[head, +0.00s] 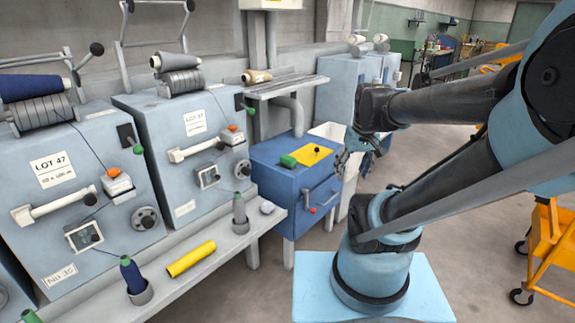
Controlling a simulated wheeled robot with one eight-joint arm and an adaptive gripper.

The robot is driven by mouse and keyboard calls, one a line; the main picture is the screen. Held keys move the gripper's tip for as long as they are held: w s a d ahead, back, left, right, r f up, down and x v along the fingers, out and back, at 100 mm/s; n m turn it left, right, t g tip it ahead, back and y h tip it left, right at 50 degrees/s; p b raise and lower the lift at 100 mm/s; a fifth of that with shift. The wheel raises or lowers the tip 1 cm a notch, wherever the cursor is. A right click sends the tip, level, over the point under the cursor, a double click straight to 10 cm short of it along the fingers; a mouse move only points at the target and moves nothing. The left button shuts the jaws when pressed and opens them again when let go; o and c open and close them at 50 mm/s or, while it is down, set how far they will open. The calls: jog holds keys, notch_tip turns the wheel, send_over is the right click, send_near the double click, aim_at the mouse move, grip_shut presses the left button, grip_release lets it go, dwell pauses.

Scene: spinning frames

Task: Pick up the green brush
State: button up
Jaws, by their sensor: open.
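A small green block-like object (288,161), likely the green brush, lies on top of the blue cabinet (272,178), at the left edge of a yellow sheet (314,151). It is small in the head view, and I cannot make out bristles. My gripper (352,162) hangs down at the right of the blue cabinet, to the right of the green object and apart from it. Its fingers are dark and small in the picture. It is open and I see nothing in it.
Grey-blue spinning machines (190,135) with thread spools stand at the left. Their front ledge (200,262) holds a yellow tube (191,259) and bobbins. A metal shelf (287,86) stands above and behind the cabinet. An orange cart (548,250) is at the right.

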jog(key=w+a+r+n+y, duration=0.1)
jog(key=w+a+r+n, duration=0.15)
jog(key=w, duration=0.45)
jog(key=w+a+r+n, duration=0.1)
jog(key=w+a, duration=0.3)
jog(key=w, duration=0.3)
jog(key=n+y, duration=0.2)
jog(key=n, duration=0.2)
send_near(289, 158)
jog(key=x, duration=0.6)
jog(key=shift+a, duration=0.2)
jog(key=shift+w+d+x, duration=0.1)
jog(key=shift+x, duration=1.25)
jog(key=shift+w+d+x, duration=0.1)
jog(key=shift+d+x, duration=0.05)
jog(key=shift+x, duration=1.2)
jog(key=shift+c, duration=0.3)
jog(key=c, duration=1.1)
